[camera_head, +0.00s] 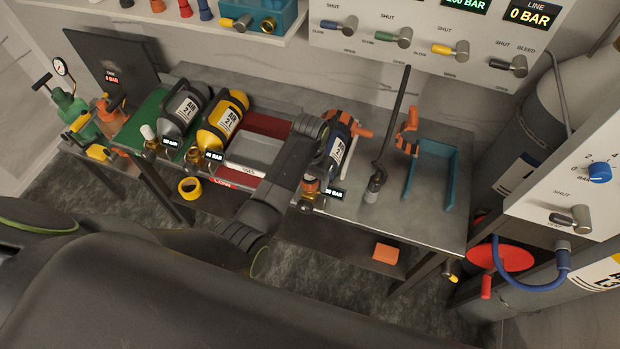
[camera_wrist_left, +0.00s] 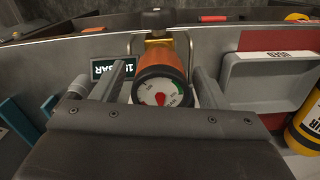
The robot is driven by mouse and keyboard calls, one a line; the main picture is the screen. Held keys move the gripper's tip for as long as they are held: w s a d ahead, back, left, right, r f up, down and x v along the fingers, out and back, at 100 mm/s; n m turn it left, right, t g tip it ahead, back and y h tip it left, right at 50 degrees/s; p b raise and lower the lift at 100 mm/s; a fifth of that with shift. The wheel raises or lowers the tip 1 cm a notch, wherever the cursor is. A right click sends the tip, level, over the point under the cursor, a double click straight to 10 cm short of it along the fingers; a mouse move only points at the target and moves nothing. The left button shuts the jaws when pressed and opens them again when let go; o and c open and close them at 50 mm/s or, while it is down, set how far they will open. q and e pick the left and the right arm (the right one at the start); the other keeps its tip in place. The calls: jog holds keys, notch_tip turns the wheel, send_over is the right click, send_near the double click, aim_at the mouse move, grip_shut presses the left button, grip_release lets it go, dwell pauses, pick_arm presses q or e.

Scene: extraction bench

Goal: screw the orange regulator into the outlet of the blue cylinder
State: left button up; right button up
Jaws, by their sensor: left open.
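The blue cylinder (camera_head: 337,145) lies on the bench, its outlet end toward the front edge, partly hidden by my left arm. The orange regulator (camera_head: 310,186) is at that outlet end, beside a small bar display. In the left wrist view the regulator (camera_wrist_left: 161,80) shows its round white gauge facing the camera, with a brass fitting (camera_wrist_left: 158,50) directly behind it. My left gripper (camera_wrist_left: 165,80) is open, one finger on each side of the regulator. Whether the fingers touch it, and how far its thread is engaged, cannot be seen. My right gripper is not in view.
Yellow (camera_head: 222,118) and grey (camera_head: 184,106) cylinders lie to the left, with a grey tray (camera_head: 254,152) beside the blue one. A dark rod (camera_head: 391,125) stands to the right, near a teal bracket (camera_head: 450,178) and an orange clamp (camera_head: 407,135). The right bench surface is partly free.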

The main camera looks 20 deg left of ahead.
pick_arm(q)
jog(key=shift+n, duration=1.2)
jog(key=n, duration=1.1)
